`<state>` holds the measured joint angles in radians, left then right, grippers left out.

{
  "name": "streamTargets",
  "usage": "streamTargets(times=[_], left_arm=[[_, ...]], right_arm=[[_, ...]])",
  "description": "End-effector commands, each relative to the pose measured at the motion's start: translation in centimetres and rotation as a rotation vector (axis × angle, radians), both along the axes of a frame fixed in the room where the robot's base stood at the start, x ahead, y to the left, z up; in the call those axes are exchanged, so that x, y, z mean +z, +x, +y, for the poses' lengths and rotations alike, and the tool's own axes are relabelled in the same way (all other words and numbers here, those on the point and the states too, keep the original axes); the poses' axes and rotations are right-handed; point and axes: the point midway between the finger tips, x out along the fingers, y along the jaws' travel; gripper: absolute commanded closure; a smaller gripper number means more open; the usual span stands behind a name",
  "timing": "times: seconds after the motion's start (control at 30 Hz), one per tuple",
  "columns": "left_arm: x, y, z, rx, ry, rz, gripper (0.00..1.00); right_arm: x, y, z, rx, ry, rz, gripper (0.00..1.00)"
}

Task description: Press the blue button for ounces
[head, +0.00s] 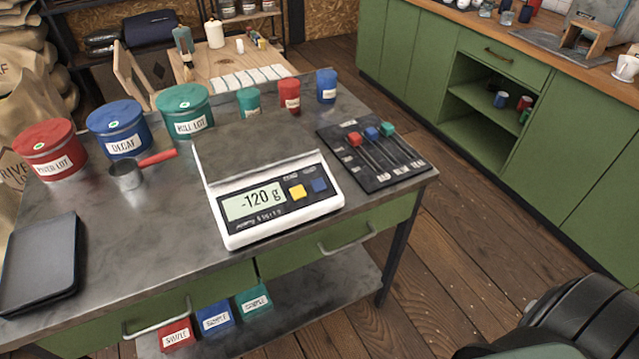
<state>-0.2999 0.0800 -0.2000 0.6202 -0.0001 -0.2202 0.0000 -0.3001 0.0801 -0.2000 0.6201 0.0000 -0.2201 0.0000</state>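A white scale (275,212) stands on the grey metal worktable. Its display (254,203) reads -120 g. The blue button (319,185) is at the right of the scale's front panel, beside a yellow button (297,192). Small print above the buttons is too small to read with certainty. The scale's flat weighing plate (225,155) looks empty. Neither of my grippers is in view. A dark part of my own body shows at the bottom right, apart from the table.
Red, blue and green canisters (124,129) and a red-handled metal scoop (128,177) stand left of the scale. A dark board (405,172) with red, blue and green knobs lies right of it. Three small tins stand behind. A black tray (40,260) lies left.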

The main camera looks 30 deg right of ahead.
Motion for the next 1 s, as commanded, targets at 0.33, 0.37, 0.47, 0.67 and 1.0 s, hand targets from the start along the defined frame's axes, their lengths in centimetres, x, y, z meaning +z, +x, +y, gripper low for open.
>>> streamTargets(times=[0.33,0.37,0.47,0.67,1.0], left_arm=[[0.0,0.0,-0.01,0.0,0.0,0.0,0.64],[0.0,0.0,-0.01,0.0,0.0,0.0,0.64],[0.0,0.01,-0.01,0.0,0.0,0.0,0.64],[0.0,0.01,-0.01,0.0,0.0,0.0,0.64],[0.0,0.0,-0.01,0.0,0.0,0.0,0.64]], right_arm=[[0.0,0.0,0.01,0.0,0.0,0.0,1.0],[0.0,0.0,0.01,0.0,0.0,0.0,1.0],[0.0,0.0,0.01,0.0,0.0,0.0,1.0],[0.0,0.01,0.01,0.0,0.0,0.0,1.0],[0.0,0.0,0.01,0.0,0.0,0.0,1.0]])
